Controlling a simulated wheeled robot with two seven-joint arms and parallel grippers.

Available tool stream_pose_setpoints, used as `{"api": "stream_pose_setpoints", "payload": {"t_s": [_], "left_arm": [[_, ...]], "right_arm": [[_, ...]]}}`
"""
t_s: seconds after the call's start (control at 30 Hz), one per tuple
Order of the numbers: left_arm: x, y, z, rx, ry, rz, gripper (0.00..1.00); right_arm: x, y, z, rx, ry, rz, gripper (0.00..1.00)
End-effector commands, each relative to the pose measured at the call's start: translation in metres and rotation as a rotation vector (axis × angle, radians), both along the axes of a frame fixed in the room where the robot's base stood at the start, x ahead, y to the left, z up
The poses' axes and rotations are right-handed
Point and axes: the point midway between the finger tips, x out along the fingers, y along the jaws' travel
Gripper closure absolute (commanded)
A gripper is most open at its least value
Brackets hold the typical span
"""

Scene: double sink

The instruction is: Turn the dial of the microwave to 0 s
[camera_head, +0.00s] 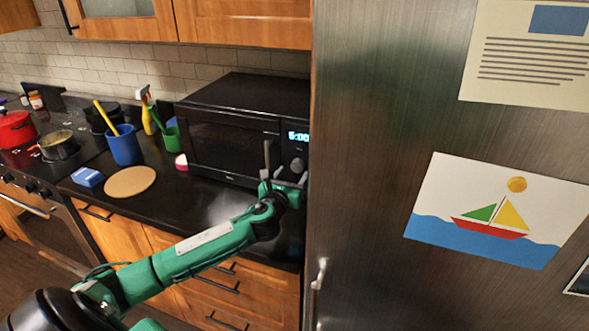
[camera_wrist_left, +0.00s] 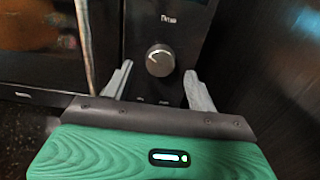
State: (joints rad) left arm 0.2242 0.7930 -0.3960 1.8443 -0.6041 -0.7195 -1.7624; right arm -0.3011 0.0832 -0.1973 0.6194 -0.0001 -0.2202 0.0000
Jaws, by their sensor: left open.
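The black microwave (camera_head: 232,137) stands on the dark counter against the tiled wall, beside the fridge. Its lit display (camera_head: 298,136) seems to read 5:00. The round dial (camera_head: 297,164) sits below the display; in the left wrist view the dial (camera_wrist_left: 160,61) is silver-grey with a light mark towards its upper left. My left gripper (camera_head: 285,177) is in front of the control panel, just below the dial. In the left wrist view its open fingers (camera_wrist_left: 156,88) stand on either side of the dial's lower part, apart from it. My right gripper is not in view.
The steel fridge (camera_head: 385,130) rises close on the right of the microwave. The vertical door handle (camera_wrist_left: 86,45) is just left of my left finger.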

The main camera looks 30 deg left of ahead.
Motion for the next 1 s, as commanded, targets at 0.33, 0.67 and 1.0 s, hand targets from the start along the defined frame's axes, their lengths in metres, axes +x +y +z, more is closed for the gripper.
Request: {"api": "stream_pose_setpoints", "payload": {"t_s": [0.33,0.67,1.0], "left_arm": [[0.024,0.006,0.0,0.0,0.0,0.0,0.42],[0.024,0.006,0.0,0.0,0.0,0.0,0.61],[0.023,0.006,0.0,-0.01,-0.002,0.0,0.86]], "right_arm": [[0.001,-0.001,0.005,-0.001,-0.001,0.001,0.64],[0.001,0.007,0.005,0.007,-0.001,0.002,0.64],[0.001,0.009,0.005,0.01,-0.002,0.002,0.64]]}}
